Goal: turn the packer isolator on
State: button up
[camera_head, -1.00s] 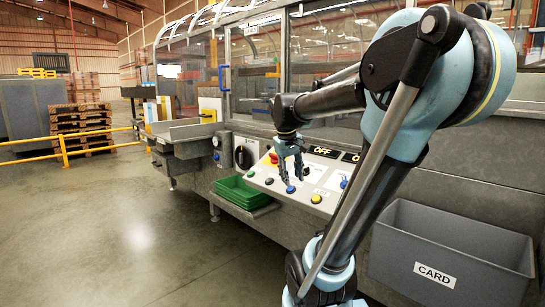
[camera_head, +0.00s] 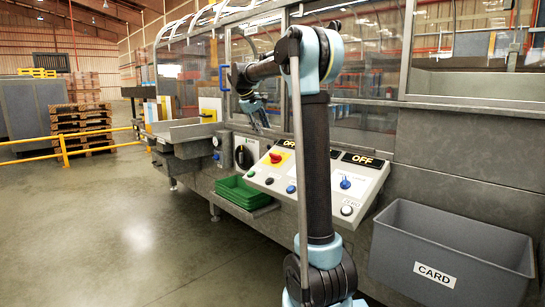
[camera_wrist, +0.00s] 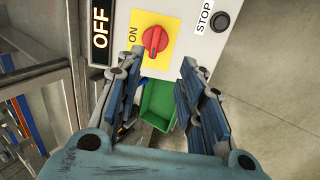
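A red rotary knob on a yellow plate (camera_wrist: 154,40), marked ON on its left, sits on the sloped control panel; it also shows in the head view (camera_head: 276,158). A display beside it reads OFF (camera_wrist: 100,28). Whether this knob is the packer isolator, I cannot tell for sure. My gripper (camera_wrist: 155,70) is open and empty, with the knob ahead between and just beyond its fingertips, apart from it. In the head view my gripper (camera_head: 262,118) hangs above the panel's left end, pointing down.
A black rotary switch (camera_head: 242,155) is on the grey housing left of the panel. Several buttons, a blue selector (camera_head: 345,183) and another OFF display (camera_head: 362,160) are on the panel. Green trays (camera_head: 243,193) sit below. A grey CARD bin (camera_head: 455,240) stands right. Glazed guarding rises behind.

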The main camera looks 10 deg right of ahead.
jog(key=w, duration=0.1)
send_near(274, 154)
jog(key=x, duration=0.9)
jog(key=shift+s, duration=0.1)
grip_shut()
jog(key=shift+a, duration=0.1)
